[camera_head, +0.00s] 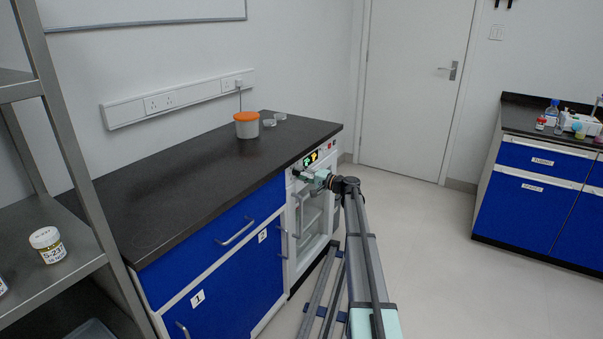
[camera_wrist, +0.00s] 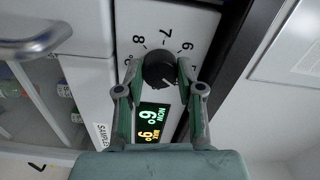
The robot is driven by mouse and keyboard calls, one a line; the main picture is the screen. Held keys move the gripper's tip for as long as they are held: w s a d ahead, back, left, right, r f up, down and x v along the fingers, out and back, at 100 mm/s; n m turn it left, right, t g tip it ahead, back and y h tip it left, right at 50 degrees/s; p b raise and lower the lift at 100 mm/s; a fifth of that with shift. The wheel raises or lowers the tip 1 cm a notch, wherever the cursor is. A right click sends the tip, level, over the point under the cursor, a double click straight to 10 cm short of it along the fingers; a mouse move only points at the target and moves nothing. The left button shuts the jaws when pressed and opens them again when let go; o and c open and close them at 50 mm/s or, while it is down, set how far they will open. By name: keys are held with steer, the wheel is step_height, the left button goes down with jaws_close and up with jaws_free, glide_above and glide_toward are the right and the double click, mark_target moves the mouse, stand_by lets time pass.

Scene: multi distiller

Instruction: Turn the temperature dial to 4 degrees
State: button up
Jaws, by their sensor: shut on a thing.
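The black round temperature dial (camera_wrist: 159,68) sits on the white front panel, with the numbers 8, 7 and 6 visible around it. A light mark shows at its lower right edge. My gripper (camera_wrist: 158,72) is shut on the dial, one finger on each side. A display (camera_wrist: 152,122) beside the dial shows turned green and yellow figures; the green ones look like NOW 6. In the head view my gripper (camera_head: 304,175) is at the top of the white appliance (camera_head: 291,240) under the counter, and hides the dial. The display (camera_head: 311,158) glows there too.
A black counter (camera_head: 180,180) runs above the appliance, with an orange-lidded tub (camera_head: 247,125) at the back. Blue cabinets (camera_head: 230,275) stand left of the appliance. A handle (camera_wrist: 45,35) shows near the gripper. The floor (camera_head: 440,270) to the right is clear.

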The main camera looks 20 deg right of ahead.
steer(key=shift+w+r+m+p, duration=0.1)
steer(key=shift+m+p, duration=0.2)
steer(key=shift+m, duration=0.6)
steer(key=o, duration=1.2)
steer(key=shift+a, duration=0.1)
steer(key=shift+c, duration=0.2)
steer(key=v, duration=1.2)
